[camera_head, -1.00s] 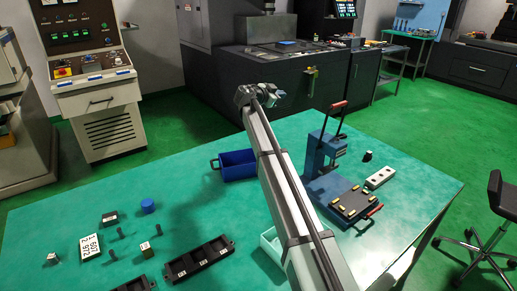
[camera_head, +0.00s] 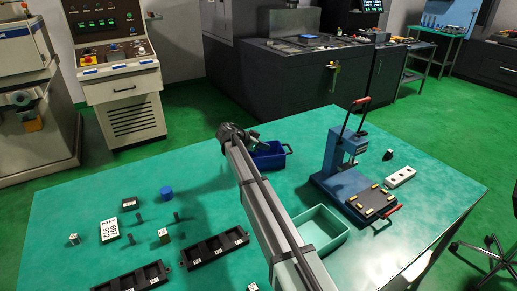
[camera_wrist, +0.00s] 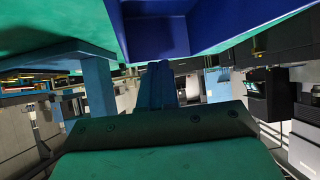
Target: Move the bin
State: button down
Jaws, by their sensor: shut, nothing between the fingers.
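A dark blue bin (camera_head: 270,158) stands on the green table, at its far edge in the head view. My arm hides its left part; a handle shows at its right end. In the wrist view the blue bin (camera_wrist: 205,25) fills the top middle, close ahead of my gripper. My gripper (camera_wrist: 160,67) is shut and empty, its closed fingers pointing towards the bin. In the head view my gripper (camera_head: 257,143) is beside or over the bin's left part; I cannot tell whether they touch. A second, pale green bin (camera_head: 343,237) stands empty nearer, right of my arm.
A blue press (camera_head: 345,160) with red-tipped levers stands right of the bins. A white block (camera_head: 400,176) lies beyond it. Black trays (camera_head: 215,249), a blue cylinder (camera_head: 166,193), a number plate (camera_head: 109,230) and small parts lie left. Bare table lies between them and the blue bin.

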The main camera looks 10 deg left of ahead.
aim_at(281, 147)
jog(key=shift+w+d+f, duration=0.25)
jog(key=shift+w+d, duration=0.6)
jog(key=shift+w+d+f, duration=0.3)
jog(key=shift+w+d, duration=0.5)
jog(key=shift+d, duration=0.05)
jog(key=shift+w+d+f, duration=0.25)
jog(key=shift+w+d, duration=0.6)
jog(key=shift+f, duration=0.1)
jog(key=shift+s+a, duration=0.3)
jog(key=s+a, duration=1.3)
jog(key=a, duration=0.1)
jog(key=shift+s, duration=0.4)
